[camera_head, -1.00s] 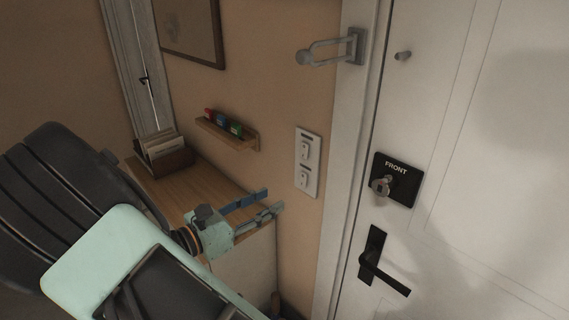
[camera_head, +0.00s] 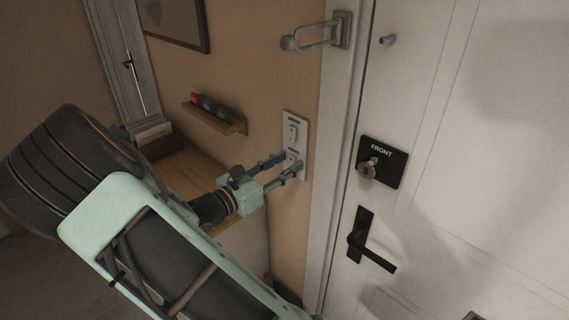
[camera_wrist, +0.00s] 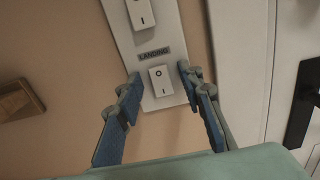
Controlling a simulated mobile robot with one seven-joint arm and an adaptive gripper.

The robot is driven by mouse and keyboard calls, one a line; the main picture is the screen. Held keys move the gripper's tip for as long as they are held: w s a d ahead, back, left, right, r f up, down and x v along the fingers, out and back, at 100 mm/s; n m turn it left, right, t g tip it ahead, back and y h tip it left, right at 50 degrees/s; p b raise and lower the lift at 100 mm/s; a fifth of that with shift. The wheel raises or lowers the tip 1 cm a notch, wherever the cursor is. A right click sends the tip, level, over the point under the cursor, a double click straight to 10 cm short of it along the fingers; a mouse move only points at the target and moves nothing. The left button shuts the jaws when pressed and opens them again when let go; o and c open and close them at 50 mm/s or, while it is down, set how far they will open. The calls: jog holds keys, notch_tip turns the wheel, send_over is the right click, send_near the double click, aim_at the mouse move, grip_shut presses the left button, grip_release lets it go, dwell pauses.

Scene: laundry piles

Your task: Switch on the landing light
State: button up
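A white switch plate (camera_head: 301,121) hangs on the wall beside the door frame, with two rocker switches one above the other. In the wrist view, a dark label reading LANDING (camera_wrist: 154,54) sits just above the lower rocker (camera_wrist: 161,81), which is marked O at its top and I at its bottom. Which way it is pressed I cannot tell. My gripper (camera_wrist: 159,76) is open and empty, its blue-padded fingers on either side of the lower rocker. In the head view my gripper (camera_head: 291,162) covers much of that rocker. Contact with the plate is unclear.
The upper rocker (camera_wrist: 140,13) is close above. The white door (camera_head: 450,190) stands right, with a FRONT lock plate (camera_head: 396,161) and black handle (camera_head: 375,258). A grey wall hook (camera_head: 318,38) is above; a small shelf (camera_head: 215,117) and wooden desk (camera_head: 197,174) are left.

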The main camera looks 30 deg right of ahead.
grip_shut()
jog(key=shift+f+h+b, duration=0.45)
jog(key=shift+h+b, duration=0.05)
jog(key=shift+b, duration=0.5)
jog(key=shift+a+t+h+b, duration=0.1)
jog(key=shift+t+h+b, duration=0.4)
jog(key=shift+h+b, duration=0.3)
jog(key=shift+r, duration=0.1)
grip_release()
jog(key=shift+a, duration=0.1)
jog(key=v, duration=1.1)
jog(key=shift+s+a, duration=0.15)
jog(key=shift+a, duration=0.2)
